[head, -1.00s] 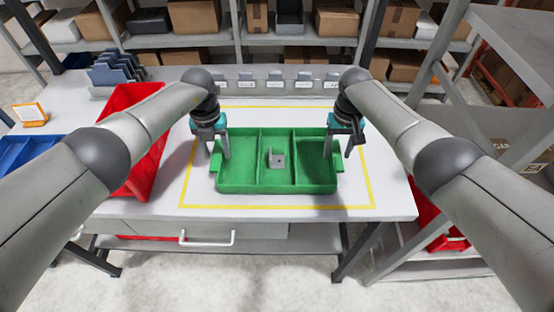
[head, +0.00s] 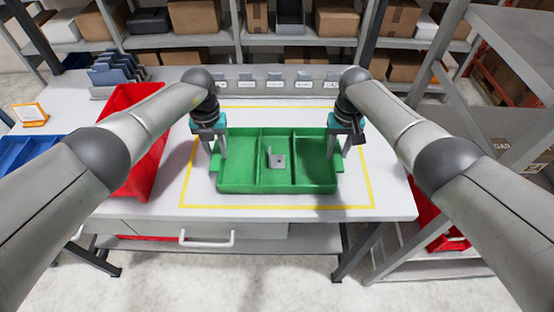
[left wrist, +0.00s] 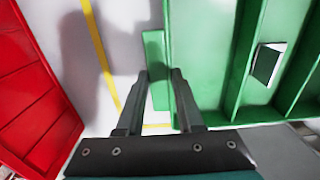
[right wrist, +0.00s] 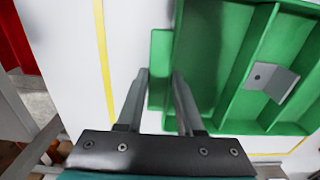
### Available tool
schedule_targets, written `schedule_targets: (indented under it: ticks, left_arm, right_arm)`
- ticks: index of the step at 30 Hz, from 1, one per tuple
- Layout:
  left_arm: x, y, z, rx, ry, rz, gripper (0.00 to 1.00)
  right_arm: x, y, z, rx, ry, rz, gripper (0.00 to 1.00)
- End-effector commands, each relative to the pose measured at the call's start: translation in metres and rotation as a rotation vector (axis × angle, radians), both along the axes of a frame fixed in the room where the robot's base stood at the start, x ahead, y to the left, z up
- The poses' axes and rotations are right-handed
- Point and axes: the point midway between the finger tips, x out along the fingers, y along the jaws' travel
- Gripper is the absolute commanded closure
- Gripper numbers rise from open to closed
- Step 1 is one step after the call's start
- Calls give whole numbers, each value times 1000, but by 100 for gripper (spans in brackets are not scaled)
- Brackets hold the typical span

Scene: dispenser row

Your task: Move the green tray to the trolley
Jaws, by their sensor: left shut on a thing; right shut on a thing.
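The green tray (head: 241,190) lies on the white table inside a yellow outline. It has three compartments, and a small grey metal bracket (head: 276,160) sits in the middle one; the bracket also shows in the right wrist view (right wrist: 272,82). My left gripper (head: 215,155) is shut on the tab (left wrist: 155,72) at the tray's left end. My right gripper (head: 341,152) is shut on the tab (right wrist: 160,70) at its right end. I cannot clearly make out a trolley in these views.
A red tray (head: 150,150) stands left of the green tray, with a blue tray (head: 28,152) further left. Blue-grey dividers (head: 113,68) and labelled holders (head: 275,82) line the table's back. A grey rack (head: 510,45) rises at the right. Bare table surrounds the green tray.

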Motion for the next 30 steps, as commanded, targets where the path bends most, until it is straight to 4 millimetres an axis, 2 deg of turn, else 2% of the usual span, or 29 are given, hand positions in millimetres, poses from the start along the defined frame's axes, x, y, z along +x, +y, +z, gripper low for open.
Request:
schedule_targets:
  ticks: [8, 24, 30]
  left_arm:
    - [1, 0, 5, 0, -2, 0, 100]
    - [1, 0, 46, 0, -2, 0, 100]
    - [1, 0, 51, 0, -2, 0, 100]
  right_arm:
    - [0, 0, 5, 0, -1, 0, 100]
    - [0, 0, 45, 0, 0, 0, 100]
    - [0, 0, 51, 0, 0, 0, 100]
